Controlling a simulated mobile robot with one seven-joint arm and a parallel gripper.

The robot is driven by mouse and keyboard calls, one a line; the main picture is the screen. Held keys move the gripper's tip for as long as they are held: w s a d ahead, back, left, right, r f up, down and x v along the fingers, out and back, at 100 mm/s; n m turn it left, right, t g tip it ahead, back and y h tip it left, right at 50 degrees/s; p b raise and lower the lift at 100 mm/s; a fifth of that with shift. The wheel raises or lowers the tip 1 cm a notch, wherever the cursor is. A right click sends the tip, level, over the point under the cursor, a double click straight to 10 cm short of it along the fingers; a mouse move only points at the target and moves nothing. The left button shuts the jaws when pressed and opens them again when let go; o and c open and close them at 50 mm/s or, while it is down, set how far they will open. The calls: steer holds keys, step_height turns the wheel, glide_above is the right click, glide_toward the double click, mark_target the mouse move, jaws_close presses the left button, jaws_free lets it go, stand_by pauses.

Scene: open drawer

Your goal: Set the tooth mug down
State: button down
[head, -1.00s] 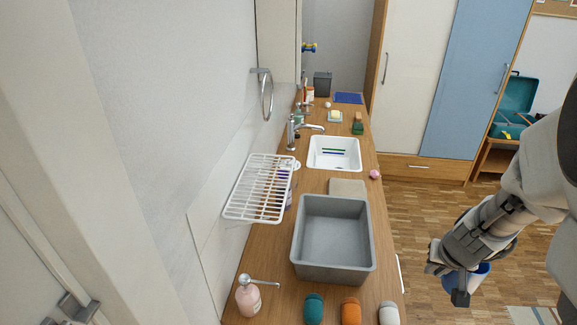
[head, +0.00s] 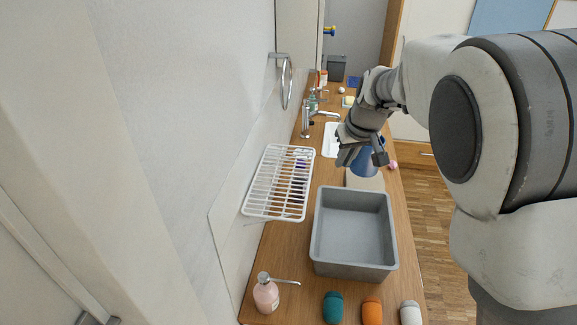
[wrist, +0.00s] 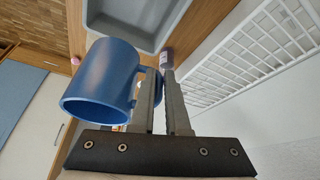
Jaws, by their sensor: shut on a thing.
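The tooth mug is a blue cup; in the wrist view the mug (wrist: 103,80) hangs beside the fingers with its handle toward them. My gripper (wrist: 163,75) is shut on the mug at its handle side. In the head view my gripper (head: 363,152) is over the counter, behind the grey basin, and the mug (head: 364,162) shows partly below the fingers. A beige mat (head: 368,183) lies under that spot. I cannot tell whether the mug touches it.
The grey basin (head: 353,270) stands just in front of the mat. A white rack (head: 262,190) is on the left by the wall. A soap bottle (head: 266,293) and several coloured items, one an orange one (head: 371,311), line the front. The white sink (head: 329,140) is partly hidden behind my arm.

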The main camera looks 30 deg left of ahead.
steer(key=s+a+r+n+g+y, duration=0.1)
steer(key=s+a+r+n, duration=0.2)
steer(key=a, duration=0.6)
steer(key=s+a+r+n, duration=0.1)
steer(key=s+a+r, duration=0.2)
steer(key=a+r, duration=0.35)
steer(key=f, duration=0.3)
steer(key=a+f, duration=0.1)
steer(key=f, duration=0.3)
steer(key=a+f, duration=0.1)
steer(key=f, duration=0.3)
steer(key=shift+s+f+p, duration=0.1)
steer(key=shift+s+p, duration=0.1)
steer(key=shift+p, duration=0.2)
steer(key=shift+d, duration=0.1)
steer(key=c, duration=1.4)
jaws_free()
steer(key=shift+f, duration=0.15)
steer(key=o, duration=0.5)
